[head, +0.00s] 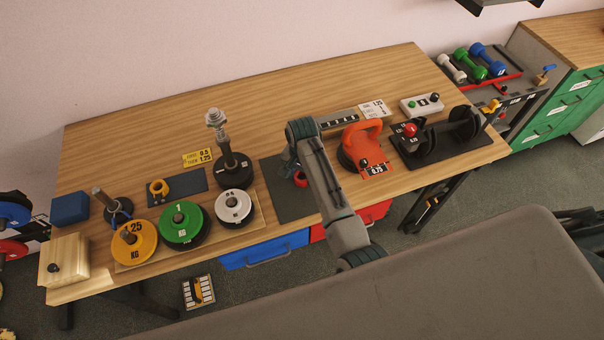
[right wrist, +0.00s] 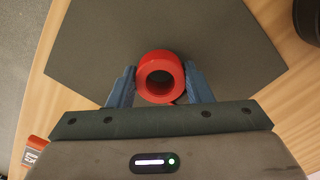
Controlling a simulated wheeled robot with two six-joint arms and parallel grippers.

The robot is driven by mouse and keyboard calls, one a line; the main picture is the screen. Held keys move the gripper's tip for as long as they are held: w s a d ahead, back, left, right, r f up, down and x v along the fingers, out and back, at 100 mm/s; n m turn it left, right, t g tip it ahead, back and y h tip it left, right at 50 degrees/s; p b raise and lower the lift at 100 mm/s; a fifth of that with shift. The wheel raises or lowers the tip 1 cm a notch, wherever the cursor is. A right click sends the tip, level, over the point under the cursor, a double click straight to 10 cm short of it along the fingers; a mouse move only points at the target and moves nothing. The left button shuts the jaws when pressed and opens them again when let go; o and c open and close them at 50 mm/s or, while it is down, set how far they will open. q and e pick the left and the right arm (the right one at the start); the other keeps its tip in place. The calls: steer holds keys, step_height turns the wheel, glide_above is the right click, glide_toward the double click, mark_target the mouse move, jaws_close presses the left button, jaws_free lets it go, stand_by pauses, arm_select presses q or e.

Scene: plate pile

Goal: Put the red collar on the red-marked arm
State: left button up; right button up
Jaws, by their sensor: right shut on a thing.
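The red collar (right wrist: 160,57) is a thick ring between the two blue fingers of my right gripper (right wrist: 161,84), with its hole facing the wrist camera. The gripper is shut on it, over a dark grey mat (right wrist: 100,62). In the head view the collar (head: 300,180) is small and partly hidden by my right gripper (head: 294,168), at the middle of the table. I cannot tell whether the collar touches the mat. No arm with a clear red mark is recognisable. My left gripper is not in view.
An orange handled weight (head: 362,140) stands close right of my right arm. To the left are a white plate (head: 234,207), a green plate (head: 182,222), a yellow plate (head: 135,243) and an upright post with a metal top (head: 215,119).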

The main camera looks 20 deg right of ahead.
steer(key=shift+f, duration=0.15)
steer(key=shift+s+f, duration=0.15)
steer(key=shift+f, duration=0.15)
steer(key=o, duration=1)
steer(key=shift+f, duration=0.1)
steer(key=shift+s, duration=0.15)
